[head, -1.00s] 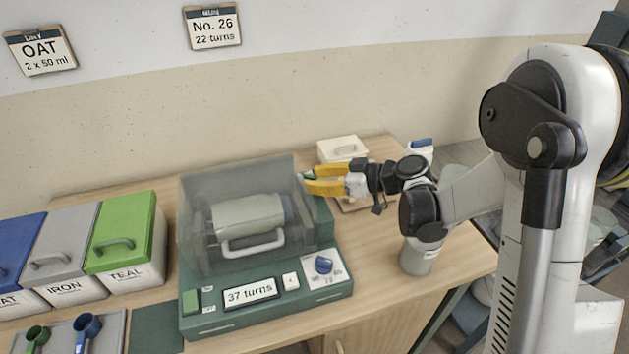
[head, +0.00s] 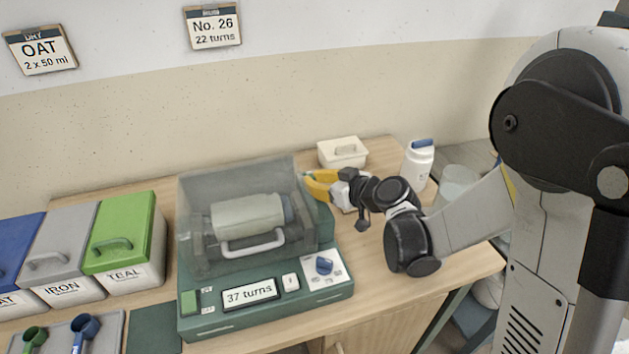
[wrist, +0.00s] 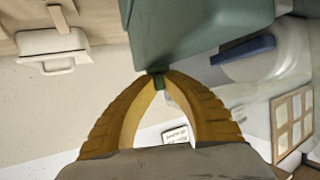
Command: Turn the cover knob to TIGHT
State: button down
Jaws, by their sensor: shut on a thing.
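The green machine (head: 262,309) stands on the table, with a grey drum under its clear cover (head: 235,182). My gripper (head: 309,184) is at the top of the machine's right end. In the wrist view, my yellow fingers (wrist: 158,84) are closed on a small dark green piece (wrist: 159,81) that sticks out of the machine's green housing (wrist: 190,28); it appears to be the cover knob. The fingers hide most of it. No TIGHT marking is readable, so its setting cannot be told. A separate blue dial (head: 324,265) is on the front panel.
A white lidded box (head: 343,152) and a white bottle with a blue cap (head: 418,163) stand behind my wrist. Labelled bins, including the green-lidded TEAL bin (head: 121,232), stand to the left. The display (head: 249,292) reads 37 turns. Table right of the machine is clear.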

jog(key=shift+m+t, duration=0.3)
jog(key=c, duration=1.5)
grip_release()
jog(key=shift+o, duration=0.2)
jog(key=v, duration=1.2)
jog(key=shift+a+r, duration=0.15)
jog(key=shift+r, duration=0.05)
